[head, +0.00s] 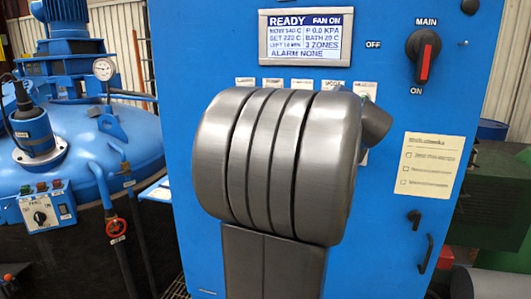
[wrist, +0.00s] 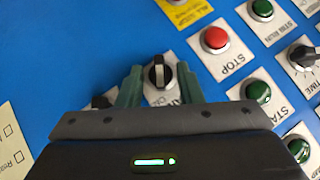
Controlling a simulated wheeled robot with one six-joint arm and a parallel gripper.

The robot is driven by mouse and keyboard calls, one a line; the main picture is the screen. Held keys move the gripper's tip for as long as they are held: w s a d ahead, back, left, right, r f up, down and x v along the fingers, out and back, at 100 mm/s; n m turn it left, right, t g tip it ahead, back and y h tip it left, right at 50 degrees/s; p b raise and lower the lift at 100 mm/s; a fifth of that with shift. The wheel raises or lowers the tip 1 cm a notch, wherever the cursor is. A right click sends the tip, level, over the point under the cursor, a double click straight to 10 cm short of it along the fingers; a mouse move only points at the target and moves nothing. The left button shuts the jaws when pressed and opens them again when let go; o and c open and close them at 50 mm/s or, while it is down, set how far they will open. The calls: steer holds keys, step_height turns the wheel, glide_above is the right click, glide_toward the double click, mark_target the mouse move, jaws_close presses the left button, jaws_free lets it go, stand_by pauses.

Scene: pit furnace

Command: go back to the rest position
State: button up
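My gripper (wrist: 158,76) shows in the wrist view with its two green fingers spread apart. A black selector knob with a white pointer (wrist: 159,71) lies on the blue panel between the fingertips as seen from the wrist. A gap shows between the knob and each finger, and nothing is held. I cannot tell how far the fingertips are from the panel. The label under the knob is partly hidden. In the head view my grey arm fills the middle and hides the gripper and most of the panel's lower controls.
The blue control cabinet (head: 390,200) stands close in front, with a display (head: 306,36) reading READY and a red main switch (head: 424,58). In the wrist view a red STOP button (wrist: 215,39) and several green buttons sit near the gripper. A blue furnace vessel (head: 60,140) stands left.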

steer(key=b+v, duration=0.2)
steer(key=v, duration=1.2)
steer(key=p+x, duration=0.2)
steer(key=x, duration=1.2)
steer(key=s+a+r+n+g+h+b, duration=0.2)
steer(key=s+a+r+n+h+b, duration=0.2)
steer(key=h, duration=0.4)
steer(key=shift+a+r+n+g+h+b, duration=0.3)
steer(key=shift+a+r+n+h+b, duration=0.15)
steer(key=shift+a, duration=0.35)
steer(key=shift+s+f, duration=0.1)
steer(key=shift+f, duration=0.1)
